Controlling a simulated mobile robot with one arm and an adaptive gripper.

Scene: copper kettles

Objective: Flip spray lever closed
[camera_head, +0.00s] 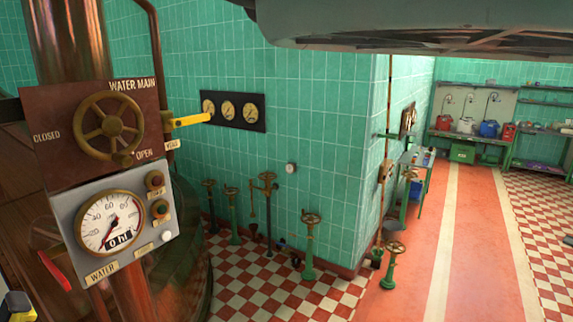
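A yellow lever (191,120) sticks out level to the right from a brass fitting at the right of the copper column. A small label (172,145) below it is too blurred to read. A red lever (55,270) slants down to the right at the lower left, beside the gauge panel. I cannot tell by its label which one is the spray lever. A yellow, black and grey part (17,306) shows at the bottom left corner, cut off by the edge. No gripper fingers can be made out, and nothing is seen touching either lever.
The WATER MAIN handwheel (108,124) and the water gauge (110,222), reading 0 hl, are on the column's panels. Green valve stands (308,245) line the tiled wall. A large grey shape (420,30) hangs across the top. The red floor aisle (480,250) at right is clear.

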